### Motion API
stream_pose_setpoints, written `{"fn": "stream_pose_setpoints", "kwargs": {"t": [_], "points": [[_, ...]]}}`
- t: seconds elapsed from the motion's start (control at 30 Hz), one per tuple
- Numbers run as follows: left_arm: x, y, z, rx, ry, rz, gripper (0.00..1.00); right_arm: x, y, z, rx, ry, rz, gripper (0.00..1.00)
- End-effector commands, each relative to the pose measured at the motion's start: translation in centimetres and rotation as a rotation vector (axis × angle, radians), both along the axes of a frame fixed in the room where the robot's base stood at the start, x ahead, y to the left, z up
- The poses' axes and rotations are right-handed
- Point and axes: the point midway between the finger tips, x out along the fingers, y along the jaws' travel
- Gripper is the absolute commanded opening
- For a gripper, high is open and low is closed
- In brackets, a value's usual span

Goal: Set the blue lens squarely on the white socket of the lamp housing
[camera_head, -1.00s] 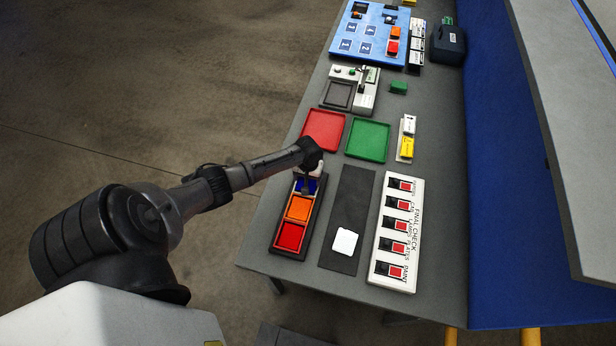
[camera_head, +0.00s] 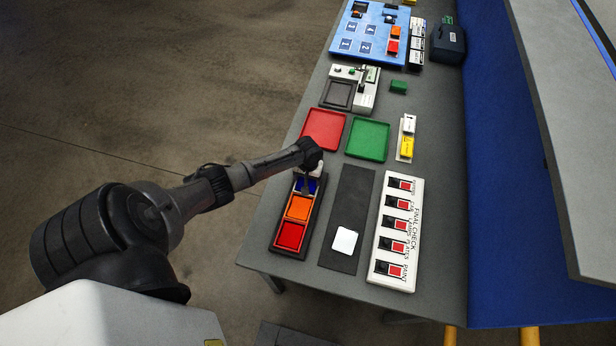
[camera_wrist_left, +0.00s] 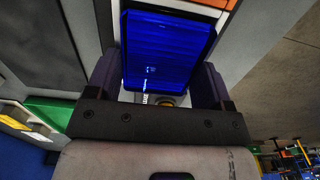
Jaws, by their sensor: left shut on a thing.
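The lamp housing (camera_head: 273,250) is a long dark tray on the near left part of the bench, with a red lens (camera_head: 290,236) and an orange lens (camera_head: 298,207) in it. My left gripper (camera_head: 308,186) is over its far end, shut on the blue lens (camera_head: 314,187). In the left wrist view the blue lens (camera_wrist_left: 168,50) lies between the two fingers. Part of the white socket (camera_wrist_left: 150,98) shows past the lens edge, with a yellow round part. Whether the lens touches the socket or sits square on it, I cannot tell. My right gripper is out of view.
A dark mat (camera_head: 350,195) with a white block (camera_head: 344,241) lies right of the housing. The white final check panel (camera_head: 396,281) is beyond it. A red tray (camera_head: 323,129) and a green tray (camera_head: 368,139) lie just behind the housing's far end.

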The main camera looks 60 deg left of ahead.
Motion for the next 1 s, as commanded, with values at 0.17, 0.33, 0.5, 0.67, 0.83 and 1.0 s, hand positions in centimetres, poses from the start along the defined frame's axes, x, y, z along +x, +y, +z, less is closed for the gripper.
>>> {"fn": "stream_pose_setpoints", "kwargs": {"t": [0.17,0.33,0.5,0.67,0.83,1.0], "points": [[0.0,0.0,0.0,0.0,0.0,0.0,0.51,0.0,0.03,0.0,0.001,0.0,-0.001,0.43],[0.0,0.0,-0.07,0.0,0.0,0.0,0.51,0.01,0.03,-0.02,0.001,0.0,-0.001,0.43],[-0.01,-0.01,-0.21,0.0,0.0,0.0,0.51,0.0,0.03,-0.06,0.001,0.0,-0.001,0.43],[-0.01,-0.01,-0.37,0.0,0.0,0.001,0.51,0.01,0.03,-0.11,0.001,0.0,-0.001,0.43],[0.0,0.0,-0.47,0.0,0.0,0.0,0.77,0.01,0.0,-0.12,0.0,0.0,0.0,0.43],[0.0,0.0,-0.46,0.0,0.0,0.0,0.94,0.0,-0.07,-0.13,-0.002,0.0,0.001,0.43]]}}
